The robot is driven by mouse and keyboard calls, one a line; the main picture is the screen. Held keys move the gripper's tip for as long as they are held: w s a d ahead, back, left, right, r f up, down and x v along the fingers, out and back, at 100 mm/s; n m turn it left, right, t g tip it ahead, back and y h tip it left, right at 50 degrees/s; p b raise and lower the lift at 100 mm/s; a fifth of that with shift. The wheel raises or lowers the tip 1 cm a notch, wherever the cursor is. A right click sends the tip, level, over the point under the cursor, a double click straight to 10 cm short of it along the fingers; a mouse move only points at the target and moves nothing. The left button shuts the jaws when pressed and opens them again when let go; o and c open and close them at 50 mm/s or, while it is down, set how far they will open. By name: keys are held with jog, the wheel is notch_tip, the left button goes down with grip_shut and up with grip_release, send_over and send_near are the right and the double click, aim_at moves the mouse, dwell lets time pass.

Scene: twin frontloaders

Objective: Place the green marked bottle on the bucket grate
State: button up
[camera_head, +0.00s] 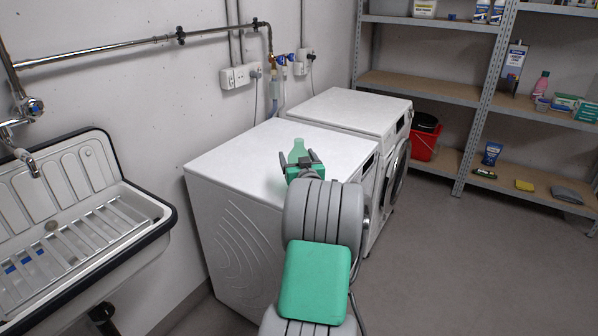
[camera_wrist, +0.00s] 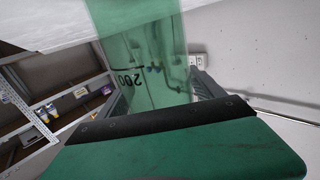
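The green see-through bottle (camera_head: 298,150) is over the top of the near white washing machine, neck up in the head view. My gripper (camera_head: 299,160) is around it, with one dark finger against each side. In the wrist view the bottle (camera_wrist: 150,50) shows the black mark "200" between the fingers of my gripper (camera_wrist: 160,92). The bottle's base is hidden, so I cannot tell whether it touches the machine top. The slatted grate (camera_head: 88,243) lies over the sink basin at the left, clear apart from small blue pieces.
The near washing machine (camera_head: 225,165) stands between the sink (camera_head: 165,215) and a second machine (camera_head: 345,108). A faucet (camera_head: 25,155) juts over the sink's back. Shelves (camera_head: 440,90) and a red bucket (camera_head: 424,142) are at the right. The floor at right is free.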

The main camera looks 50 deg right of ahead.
jog(key=c, duration=1.2)
jog(key=shift+o, duration=0.2)
jog(key=shift+r, duration=0.1)
